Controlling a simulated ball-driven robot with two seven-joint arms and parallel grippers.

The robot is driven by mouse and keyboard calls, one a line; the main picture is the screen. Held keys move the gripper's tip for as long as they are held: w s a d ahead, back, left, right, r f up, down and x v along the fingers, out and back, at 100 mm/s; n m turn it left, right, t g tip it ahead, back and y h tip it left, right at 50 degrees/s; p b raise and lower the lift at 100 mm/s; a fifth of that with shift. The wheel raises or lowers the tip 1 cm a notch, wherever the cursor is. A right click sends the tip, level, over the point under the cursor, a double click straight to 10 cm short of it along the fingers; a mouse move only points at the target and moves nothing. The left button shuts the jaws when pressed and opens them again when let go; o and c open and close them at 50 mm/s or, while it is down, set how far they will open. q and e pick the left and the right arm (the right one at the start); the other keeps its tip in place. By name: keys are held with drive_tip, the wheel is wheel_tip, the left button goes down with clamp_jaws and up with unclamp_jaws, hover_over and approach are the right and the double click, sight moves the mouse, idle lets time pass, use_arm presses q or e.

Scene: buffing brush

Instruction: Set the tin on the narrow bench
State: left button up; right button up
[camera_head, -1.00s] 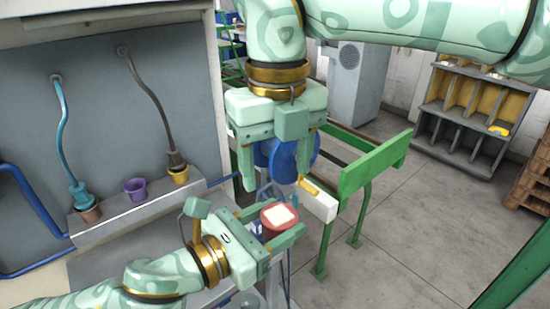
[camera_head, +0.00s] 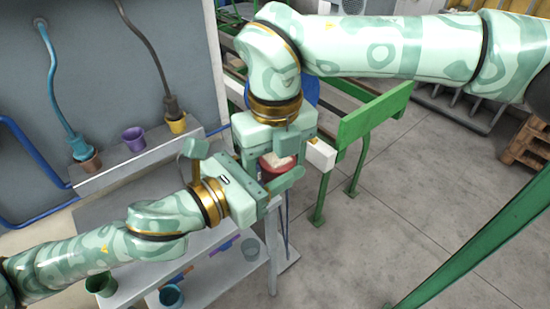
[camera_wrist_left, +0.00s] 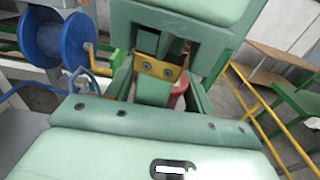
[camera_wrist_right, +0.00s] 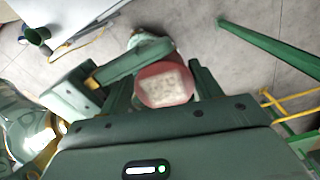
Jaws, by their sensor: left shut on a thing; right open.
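A red round tin (camera_head: 268,172) with a pale square patch on top is held by my left gripper (camera_head: 274,180), which is shut on it. The tin also shows in the right wrist view (camera_wrist_right: 163,84) and, partly hidden, in the left wrist view (camera_wrist_left: 177,97). My right gripper (camera_wrist_right: 162,78) is open, pointing down, with its fingers on either side of the tin. I cannot tell whether they touch it. A grey bench (camera_head: 226,232) with shelves stands below my left arm. I cannot tell whether it is the narrow bench.
A pale ledge (camera_head: 110,176) along the grey panel holds a purple pot (camera_head: 134,138), a yellow pot (camera_head: 177,122) and a brown pot (camera_head: 89,164). A green frame (camera_head: 372,112) stands behind the grippers. A blue reel shows in the left wrist view (camera_wrist_left: 52,40).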

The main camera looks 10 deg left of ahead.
drive_tip(key=c, duration=0.8)
use_arm(q)
drive_tip(key=o, duration=1.1)
use_arm(e)
drive_tip(key=shift+o, duration=0.2)
